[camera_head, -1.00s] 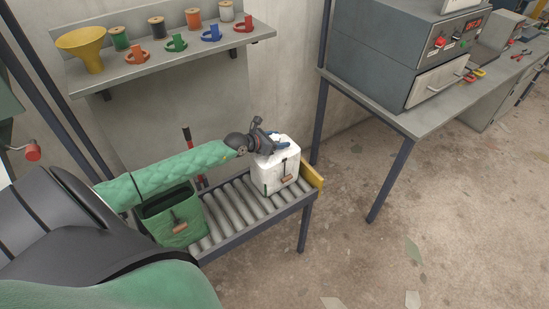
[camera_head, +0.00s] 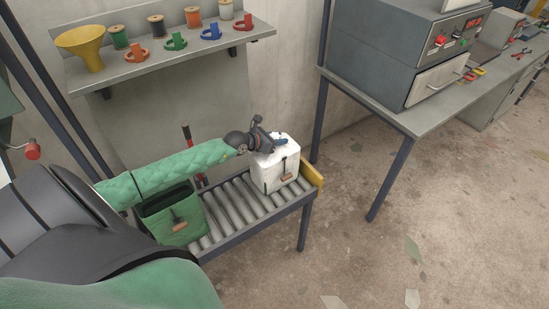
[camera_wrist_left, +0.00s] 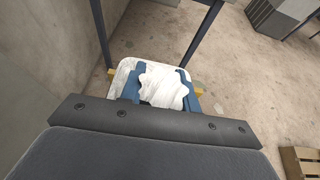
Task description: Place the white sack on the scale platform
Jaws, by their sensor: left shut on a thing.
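The white sack (camera_head: 277,168) stands upright at the right end of a roller conveyor (camera_head: 232,207), beside its yellow end stop (camera_head: 312,175). In the left wrist view the blue fingers (camera_wrist_left: 163,88) sit on either side of the white sack top (camera_wrist_left: 164,86). My right gripper is in neither view. I cannot make out a scale platform for certain.
A green sack (camera_head: 174,215) stands on the conveyor's left part. A wall shelf (camera_head: 160,60) above holds a yellow funnel (camera_head: 85,48), spools and coloured clamps. A bench (camera_head: 420,115) with a grey control box (camera_head: 405,50) stands at right. Floor at right is mostly clear.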

